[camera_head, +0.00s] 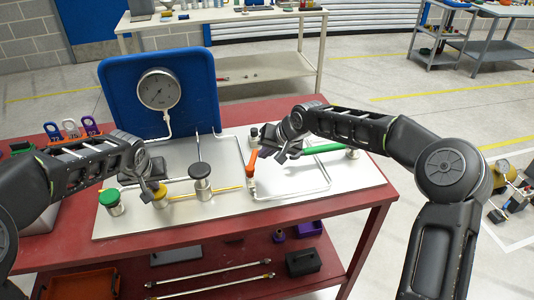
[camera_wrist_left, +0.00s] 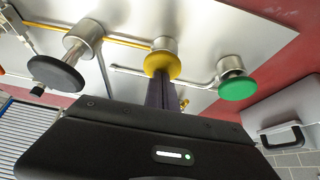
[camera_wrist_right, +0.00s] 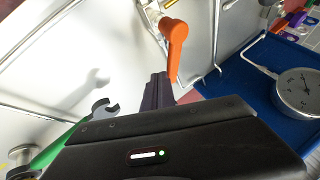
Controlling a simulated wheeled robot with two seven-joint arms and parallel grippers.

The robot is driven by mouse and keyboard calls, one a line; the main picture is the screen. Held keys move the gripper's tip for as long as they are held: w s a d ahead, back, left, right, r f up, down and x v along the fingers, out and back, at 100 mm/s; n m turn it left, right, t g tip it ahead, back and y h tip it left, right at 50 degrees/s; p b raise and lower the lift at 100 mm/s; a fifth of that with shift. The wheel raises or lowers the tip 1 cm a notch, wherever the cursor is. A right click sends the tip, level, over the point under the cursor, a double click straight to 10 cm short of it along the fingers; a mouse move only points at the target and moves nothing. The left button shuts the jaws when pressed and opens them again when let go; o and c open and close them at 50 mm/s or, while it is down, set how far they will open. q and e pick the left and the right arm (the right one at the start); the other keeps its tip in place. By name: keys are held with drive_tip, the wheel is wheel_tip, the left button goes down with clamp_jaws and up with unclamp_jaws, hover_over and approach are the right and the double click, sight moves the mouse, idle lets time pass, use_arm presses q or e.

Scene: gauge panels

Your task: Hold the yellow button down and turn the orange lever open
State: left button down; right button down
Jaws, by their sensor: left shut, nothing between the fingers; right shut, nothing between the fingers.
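The yellow button (camera_head: 160,199) stands on the white panel board (camera_head: 225,212), between a green button (camera_head: 110,199) and a black knob (camera_head: 201,180). My left gripper (camera_head: 154,184) is shut and empty, its tips at the yellow button; in the left wrist view the fingers (camera_wrist_left: 166,92) point at the yellow cap (camera_wrist_left: 162,66), and I cannot tell whether it is pressed. The orange lever (camera_head: 252,162) stands on its pipe, its handle raised; it also shows in the right wrist view (camera_wrist_right: 175,42). My right gripper (camera_head: 274,150) is shut and empty beside it, contact unclear.
A round gauge (camera_head: 158,89) sits on a blue panel (camera_head: 113,83) at the back. A green-handled wrench (camera_head: 325,149) lies right of the lever, behind my right gripper. Thin pipes cross the board. The red table's (camera_head: 378,194) right edge is clear.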

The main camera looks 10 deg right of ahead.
use_arm(q)
drive_tip(key=shift+f, duration=0.1)
use_arm(e)
drive_tip(key=shift+w+a+n+g+y, duration=0.3)
drive_tip(key=shift+w+a+n+y, duration=0.2)
drive_tip(key=shift+n, duration=0.4)
drive_tip(key=shift+w+a, duration=0.4)
drive_tip(key=shift+a, duration=0.1)
drive_tip(key=shift+d, duration=0.65)
drive_tip(key=d, duration=0.2)
drive_tip(key=shift+d, duration=0.4)
drive_tip(key=d+v, duration=0.1)
drive_tip(key=v, duration=0.9)
drive_tip(key=shift+w, duration=0.4)
